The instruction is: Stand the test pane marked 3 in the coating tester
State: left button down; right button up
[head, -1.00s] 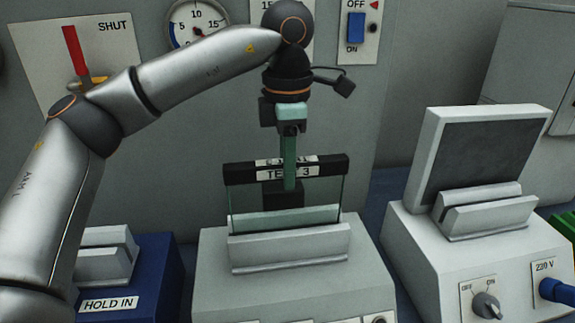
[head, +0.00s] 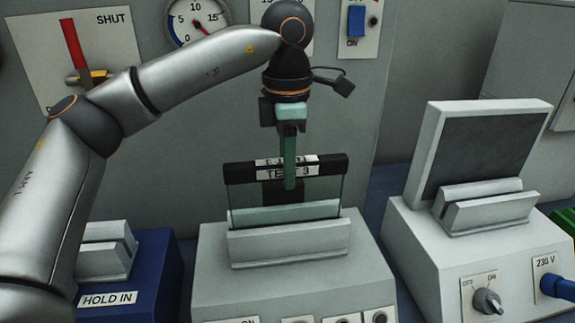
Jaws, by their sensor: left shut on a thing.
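The test pane (head: 328,194) is clear glass with a black top bar and a white label reading TEST 3. It stands upright at the slotted holder (head: 290,245) on a pale grey unit (head: 215,290) in the middle. Its lower edge is hidden behind the holder's front lip, so I cannot tell how deep it sits. My left gripper (head: 289,184) comes from above, is shut on the pane at its top bar and points down. My right gripper is not in view. I cannot read a name on the grey unit that marks it as the coating tester.
On the right, a white unit (head: 420,245) has a dark panel (head: 487,150), a slotted holder, a knob and a blue plug. On the left, a blue unit (head: 160,270) labelled HOLD IN has another slotted holder (head: 105,255). A gauge (head: 197,18) and switches are on the wall behind.

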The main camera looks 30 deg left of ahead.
pick_arm(q)
jog(key=c, duration=0.6)
grip_release()
jog(key=shift+f, duration=0.1)
jog(key=shift+r, duration=0.55)
notch_tip(320, 180, up, 12)
jog(key=p, duration=0.3)
jog(key=shift+f, duration=0.2)
